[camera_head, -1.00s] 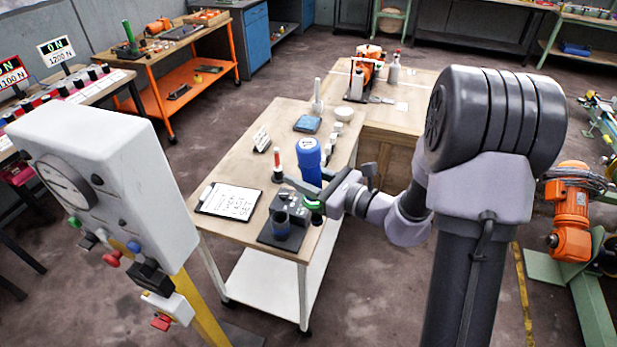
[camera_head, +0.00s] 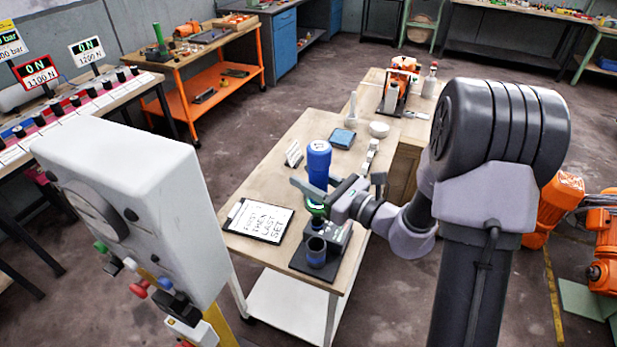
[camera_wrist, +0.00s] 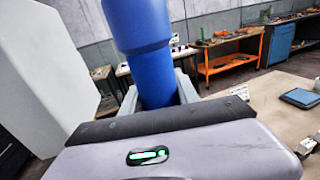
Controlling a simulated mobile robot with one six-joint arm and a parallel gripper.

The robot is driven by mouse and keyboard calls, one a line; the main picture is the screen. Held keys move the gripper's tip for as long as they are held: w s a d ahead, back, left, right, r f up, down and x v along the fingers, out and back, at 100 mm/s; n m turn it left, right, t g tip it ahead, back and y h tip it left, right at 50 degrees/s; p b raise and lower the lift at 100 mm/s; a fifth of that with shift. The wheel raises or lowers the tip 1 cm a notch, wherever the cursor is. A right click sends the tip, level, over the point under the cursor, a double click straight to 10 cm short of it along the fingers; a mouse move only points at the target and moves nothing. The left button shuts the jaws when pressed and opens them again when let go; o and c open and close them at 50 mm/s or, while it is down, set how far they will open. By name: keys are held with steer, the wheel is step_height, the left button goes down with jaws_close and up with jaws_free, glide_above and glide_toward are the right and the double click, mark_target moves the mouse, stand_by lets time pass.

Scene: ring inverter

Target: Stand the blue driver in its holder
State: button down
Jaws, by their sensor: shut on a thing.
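The blue driver (camera_head: 318,160) is upright in my gripper (camera_head: 313,190), whose jaws are shut around it. In the wrist view the driver's blue body (camera_wrist: 145,50) rises between the two grey fingers. A green ring shows just below my gripper in the head view. The holder looks to be the blue-grey cup (camera_head: 317,252) on a dark base plate at the near end of the bench. The driver is above the cup in the picture and apart from it. My gripper partly hides the driver's lower end.
A clipboard (camera_head: 258,220) lies left of the holder. A white gauge housing (camera_head: 135,170) stands at the near left.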

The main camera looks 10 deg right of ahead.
step_height(320, 180, down, 16)
steer(key=b, duration=1.3)
steer(key=shift+r, duration=0.15)
steer(key=shift+b, duration=0.4)
steer(key=c, duration=0.8)
jaws_free()
steer(key=shift+f, duration=0.2)
steer(key=p+v, duration=0.4)
steer(key=v, duration=1.3)
steer(key=s+a+r+n+g+h, duration=0.1)
steer(key=s+a+r+n+g, duration=0.2)
steer(key=s+a+n+g, duration=0.4)
steer(key=s+a+r+n+g+h, duration=0.1)
steer(key=s+a+r+n+g, duration=0.1)
steer(key=s+a+n+g, duration=0.55)
steer(key=r+n+t+h, duration=0.2)
steer(key=n, duration=0.1)
steer(key=d+r+n+t+h, duration=0.1)
steer(key=r+n+t+h, duration=0.1)
steer(key=n+h, duration=0.1)
steer(key=r+n+t+h, duration=0.2)
steer(key=r+n, duration=0.1)
steer(key=shift+w+d, duration=0.25)
steer(key=shift+d, duration=0.05)
